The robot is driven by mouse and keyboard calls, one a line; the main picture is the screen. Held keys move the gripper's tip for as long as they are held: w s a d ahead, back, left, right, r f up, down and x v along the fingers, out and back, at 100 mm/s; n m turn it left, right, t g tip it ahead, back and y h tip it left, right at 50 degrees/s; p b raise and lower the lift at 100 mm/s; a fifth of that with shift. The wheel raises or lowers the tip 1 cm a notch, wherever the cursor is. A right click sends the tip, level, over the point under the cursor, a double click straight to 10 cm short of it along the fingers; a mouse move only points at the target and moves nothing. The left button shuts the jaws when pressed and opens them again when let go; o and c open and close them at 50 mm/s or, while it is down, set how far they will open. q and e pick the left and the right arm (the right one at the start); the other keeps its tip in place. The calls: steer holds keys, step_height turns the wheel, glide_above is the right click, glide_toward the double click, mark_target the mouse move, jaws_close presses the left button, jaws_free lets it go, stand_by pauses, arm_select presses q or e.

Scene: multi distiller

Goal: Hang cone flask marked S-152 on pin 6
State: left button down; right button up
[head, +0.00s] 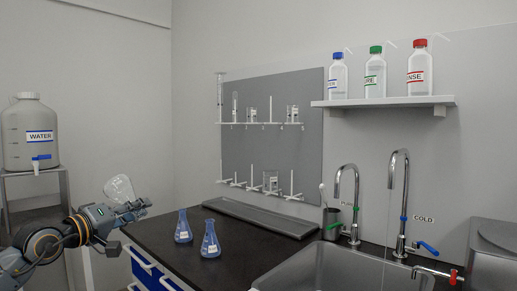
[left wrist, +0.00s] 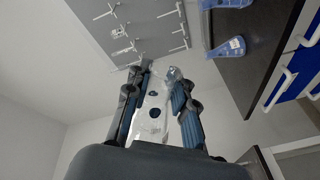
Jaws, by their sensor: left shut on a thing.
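My left gripper (head: 133,209) is shut on a clear glass flask (head: 119,188), held tilted left of the counter. In the left wrist view this clear flask (left wrist: 152,108) sits between the two fingers of the gripper (left wrist: 160,95). No marking on it can be read. Two blue-tinted cone flasks stand upright on the counter, one at the left (head: 183,228) and one at the right (head: 210,242); their labels are too small to read. The grey pegboard (head: 285,90) has an upper and a lower row of white pins (head: 253,186). I cannot read which is pin 6. My right gripper is out of view.
Glassware hangs on several upper pins and one lower pin. A grey tray (head: 262,217) lies below the board. The sink (head: 345,270), tall taps (head: 396,200) and a cup (head: 331,218) are at the right. The black counter (head: 150,235) is clear around the blue flasks.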

arm_select(q)
steer(key=shift+m+b, duration=0.3)
steer(key=shift+m, duration=0.6)
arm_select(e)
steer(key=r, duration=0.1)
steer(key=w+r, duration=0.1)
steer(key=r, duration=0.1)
